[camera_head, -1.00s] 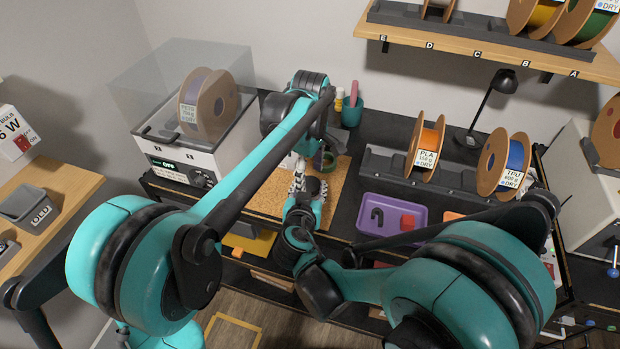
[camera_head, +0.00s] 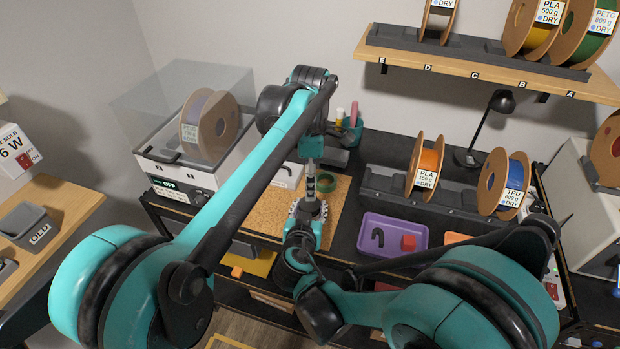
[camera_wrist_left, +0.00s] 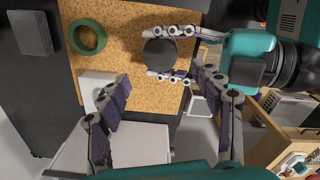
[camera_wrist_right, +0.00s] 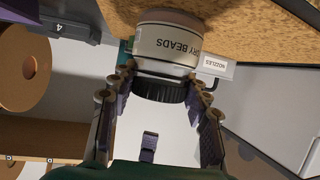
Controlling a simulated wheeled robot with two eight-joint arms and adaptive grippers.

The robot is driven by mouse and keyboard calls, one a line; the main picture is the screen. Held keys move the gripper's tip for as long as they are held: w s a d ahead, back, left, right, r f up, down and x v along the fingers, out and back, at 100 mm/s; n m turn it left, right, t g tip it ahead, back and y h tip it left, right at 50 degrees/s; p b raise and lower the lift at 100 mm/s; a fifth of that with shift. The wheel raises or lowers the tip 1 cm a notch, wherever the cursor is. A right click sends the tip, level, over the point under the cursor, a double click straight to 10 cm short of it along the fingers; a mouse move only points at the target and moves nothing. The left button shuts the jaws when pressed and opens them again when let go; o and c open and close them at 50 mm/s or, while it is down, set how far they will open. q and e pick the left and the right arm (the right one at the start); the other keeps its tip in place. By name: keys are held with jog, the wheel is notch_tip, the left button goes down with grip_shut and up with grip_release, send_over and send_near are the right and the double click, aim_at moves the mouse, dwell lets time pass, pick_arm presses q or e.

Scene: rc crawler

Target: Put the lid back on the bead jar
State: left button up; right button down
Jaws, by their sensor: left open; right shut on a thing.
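The bead jar (camera_wrist_right: 165,48) is white with a DRY BEADS label and stands on the cork mat. Its black ridged lid (camera_wrist_right: 160,90) sits against the jar in the right wrist view, with no clear gap. Whether it is fully tight I cannot tell. The lid is a dark disc (camera_wrist_left: 159,53) in the left wrist view. My right gripper (camera_head: 309,207) is shut around the lid, one finger on each side. My left gripper (camera_wrist_left: 170,100) is open and empty, beside the jar and apart from it. In the head view my grippers hide the jar.
A green ring (camera_wrist_left: 87,37) lies on the cork mat (camera_wrist_left: 125,55). A white box (camera_wrist_left: 97,85) is by the left gripper's finger. A purple tray (camera_head: 400,225) with a red block lies to the right, and a spool rack (camera_head: 440,190) stands behind it.

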aim_at(310, 204)
pick_arm(q)
jog(key=shift+r+n, duration=0.15)
jog(key=shift+n, duration=0.25)
jog(key=shift+f, duration=4)
jog(key=c, duration=1.2)
jog(key=m, duration=0.6)
jog(key=shift+m, duration=0.4)
